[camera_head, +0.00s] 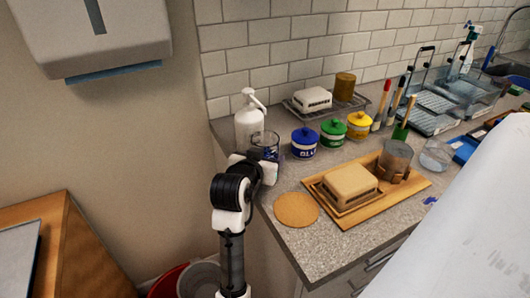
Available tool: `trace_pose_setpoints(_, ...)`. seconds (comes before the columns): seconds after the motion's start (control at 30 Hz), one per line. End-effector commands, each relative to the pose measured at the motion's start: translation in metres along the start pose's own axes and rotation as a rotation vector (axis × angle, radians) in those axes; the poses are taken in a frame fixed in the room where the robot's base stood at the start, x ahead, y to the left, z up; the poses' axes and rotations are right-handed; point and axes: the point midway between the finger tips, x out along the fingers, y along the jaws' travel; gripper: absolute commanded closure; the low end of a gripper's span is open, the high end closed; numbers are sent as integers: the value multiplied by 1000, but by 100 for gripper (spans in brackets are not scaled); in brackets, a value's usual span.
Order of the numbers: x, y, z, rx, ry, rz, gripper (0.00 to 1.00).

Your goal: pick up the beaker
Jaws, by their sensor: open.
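A clear glass beaker (265,141) stands near the left end of the grey counter, in front of a white pump bottle. Its lower part is hidden by my gripper (264,166), which is white and black. My gripper is open, at the beaker's near side; I cannot tell whether the jaws are around the glass or touching it. Another clear glass vessel (436,156) stands farther right on the counter.
The white pump bottle (249,122) and lidded blue (304,144), green (333,131) and yellow pots (359,125) stand close by. A wooden board (411,187) holds a beige block (347,183) and a grey-brown cup (396,157). A round cork mat (296,209) lies at the front edge.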

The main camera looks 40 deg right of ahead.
Motion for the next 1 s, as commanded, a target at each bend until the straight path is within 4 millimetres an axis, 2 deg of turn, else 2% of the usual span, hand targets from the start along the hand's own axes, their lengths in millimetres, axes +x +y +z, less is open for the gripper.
trace_pose_setpoints(0.1, 9, 0, -1, 0, 0, 1, 33)
trace_pose_setpoints(0.33, 10, 0, 0, 0, 1, 0, 33)
trace_pose_setpoints(0.6, 10, 0, 0, 0, 1, 0, 67)
trace_pose_setpoints(1.0, 9, 0, -4, 0, 2, 0, 68)
